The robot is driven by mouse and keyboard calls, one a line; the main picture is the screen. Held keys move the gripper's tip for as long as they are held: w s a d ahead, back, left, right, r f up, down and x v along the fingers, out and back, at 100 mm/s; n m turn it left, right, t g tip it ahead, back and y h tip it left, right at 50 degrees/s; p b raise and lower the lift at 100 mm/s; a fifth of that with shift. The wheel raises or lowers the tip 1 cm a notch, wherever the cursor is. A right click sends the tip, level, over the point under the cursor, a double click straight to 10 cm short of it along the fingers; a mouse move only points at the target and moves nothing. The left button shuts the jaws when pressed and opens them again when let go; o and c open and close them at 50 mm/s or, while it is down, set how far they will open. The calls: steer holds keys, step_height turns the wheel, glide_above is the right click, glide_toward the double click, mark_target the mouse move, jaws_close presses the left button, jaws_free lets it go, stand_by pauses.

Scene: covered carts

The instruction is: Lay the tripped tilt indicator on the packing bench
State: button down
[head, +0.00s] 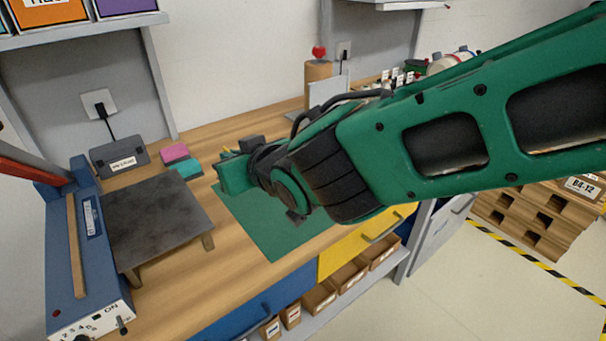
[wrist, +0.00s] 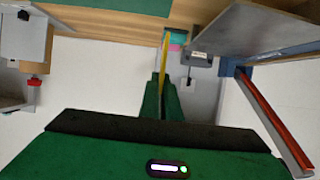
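My gripper (head: 228,168) is above the wooden packing bench (head: 232,282), near the back of the green mat (head: 262,232), and my arm hides part of the bench. In the wrist view my gripper's two green fingers (wrist: 162,80) are close together on a thin yellow piece (wrist: 165,55), seen nearly edge-on. A little yellow also shows by the fingers in the head view. This may be the tilt indicator, but its face and any tripped mark cannot be seen.
A dark plate on legs (head: 155,222) and a blue sealer (head: 75,250) stand at left. Pink (head: 174,152) and teal (head: 187,169) blocks and a grey labelled box (head: 118,158) lie behind. A brown post with a red knob (head: 318,75) stands further back. The mat's visible part is clear.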

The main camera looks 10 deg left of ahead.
steer(key=shift+w+d+f, duration=0.9)
steer(key=shift+w+f, duration=0.8)
steer(key=shift+f, duration=0.15)
steer(key=shift+w+d+f, duration=0.9)
steer(key=shift+w+f, duration=0.8)
steer(key=shift+f, duration=0.1)
steer(key=shift+w+d+f, duration=0.9)
steer(key=shift+w+f, duration=0.8)
steer(key=shift+f, duration=0.15)
steer(key=shift+f, duration=0.2)
steer(key=c, duration=2)
jaws_free()
steer(key=shift+r, duration=0.3)
steer(key=v, duration=1.2)
steer(key=shift+d+f, duration=0.1)
